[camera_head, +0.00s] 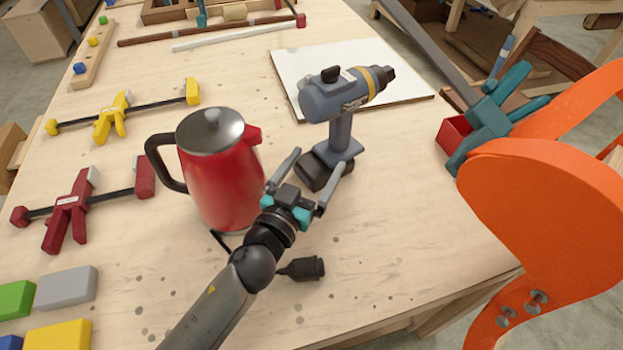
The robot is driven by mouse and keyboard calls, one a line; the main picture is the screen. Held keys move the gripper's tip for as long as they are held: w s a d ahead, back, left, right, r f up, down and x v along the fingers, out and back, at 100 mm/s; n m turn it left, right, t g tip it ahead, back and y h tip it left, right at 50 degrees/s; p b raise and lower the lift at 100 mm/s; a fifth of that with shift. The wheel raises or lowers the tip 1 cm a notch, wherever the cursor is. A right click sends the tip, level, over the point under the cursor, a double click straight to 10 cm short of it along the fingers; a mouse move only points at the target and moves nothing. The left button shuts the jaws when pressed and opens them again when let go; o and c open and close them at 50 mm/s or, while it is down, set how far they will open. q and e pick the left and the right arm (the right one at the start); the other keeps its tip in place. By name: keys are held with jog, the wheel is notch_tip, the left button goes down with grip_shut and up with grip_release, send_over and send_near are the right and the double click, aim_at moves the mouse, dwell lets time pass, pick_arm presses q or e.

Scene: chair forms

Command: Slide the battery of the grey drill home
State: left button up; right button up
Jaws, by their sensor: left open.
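The grey drill (341,128) stands upright on the workbench, its chuck pointing to the upper right. Its dark battery (313,171) is at the foot of the handle and sticks out from under the foot toward the lower left, toward my gripper. My left gripper (322,160) is open, with one finger on each side of the battery's near end. I cannot tell whether the fingers touch it. The gripper partly covers the battery. My right gripper is not in view.
A red kettle (215,175) stands close left of my left gripper. A black plug (303,268) lies near my wrist. A white board (400,88) lies behind the drill. Orange chair forms (550,210) and a teal clamp (487,122) are at right. The bench right of the drill is clear.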

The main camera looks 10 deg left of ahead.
aim_at(336, 137)
pick_arm(q)
jog(key=x, duration=0.4)
jog(key=f+b+x, duration=0.1)
jog(key=x, duration=0.3)
jog(key=f+b+x, duration=0.1)
jog(key=x, duration=0.3)
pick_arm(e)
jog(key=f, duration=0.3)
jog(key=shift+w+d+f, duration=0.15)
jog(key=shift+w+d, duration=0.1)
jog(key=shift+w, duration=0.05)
pick_arm(q)
grip_shut()
dwell(1.0)
